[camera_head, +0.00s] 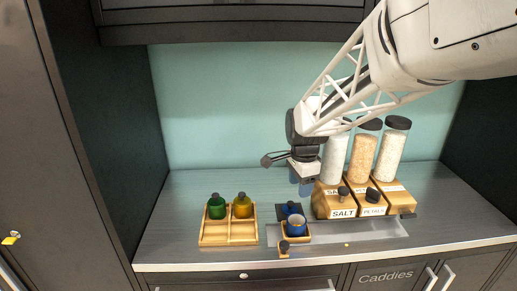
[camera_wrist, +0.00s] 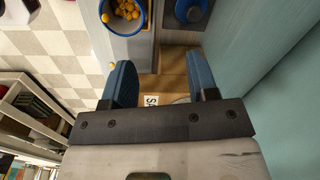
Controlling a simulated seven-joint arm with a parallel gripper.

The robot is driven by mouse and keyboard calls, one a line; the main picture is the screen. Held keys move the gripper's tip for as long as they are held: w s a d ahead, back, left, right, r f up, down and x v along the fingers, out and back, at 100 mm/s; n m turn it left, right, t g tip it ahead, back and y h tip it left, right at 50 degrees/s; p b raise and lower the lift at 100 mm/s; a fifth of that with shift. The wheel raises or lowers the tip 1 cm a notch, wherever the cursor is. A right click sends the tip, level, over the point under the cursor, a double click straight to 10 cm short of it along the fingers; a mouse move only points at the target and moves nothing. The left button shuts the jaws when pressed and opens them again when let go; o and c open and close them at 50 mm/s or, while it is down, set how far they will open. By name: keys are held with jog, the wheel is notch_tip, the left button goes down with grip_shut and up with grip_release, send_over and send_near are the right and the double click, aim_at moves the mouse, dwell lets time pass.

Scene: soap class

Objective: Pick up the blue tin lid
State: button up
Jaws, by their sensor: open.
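The blue tin lid (camera_head: 291,209) lies on a small dark pad on the counter, just behind the open blue tin (camera_head: 296,226). In the wrist view the lid (camera_wrist: 190,10), with its round knob, is partly cut off by the top edge. The tin (camera_wrist: 123,16) beside it holds small yellow pieces. My gripper (camera_head: 300,184) is above the counter, behind the lid and close to the left of the salt block. In the wrist view its two blue fingers (camera_wrist: 163,78) are apart, with nothing held between them.
The wooden salt block (camera_head: 335,201) with tall jars stands close right of my gripper. A wooden caddy (camera_head: 229,229) with a green and an amber bottle is at left. A small wooden piece (camera_head: 284,253) sits near the front edge. The counter's far left (camera_head: 182,205) is clear.

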aim_at(291, 202)
jog(key=w+f+m, duration=0.1)
jog(key=w, duration=0.1)
jog(key=w+f+m, duration=0.1)
jog(key=w+a+f+m, duration=0.1)
jog(key=w, duration=0.1)
jog(key=shift+w+f, duration=0.35)
jog(key=shift+f, duration=0.05)
jog(key=shift+f, duration=0.1)
jog(key=shift+f, duration=1.2)
jog(key=shift+f, duration=0.15)
jog(key=shift+s+f, duration=0.15)
jog(key=shift+f, duration=2.3)
jog(key=c, duration=1)
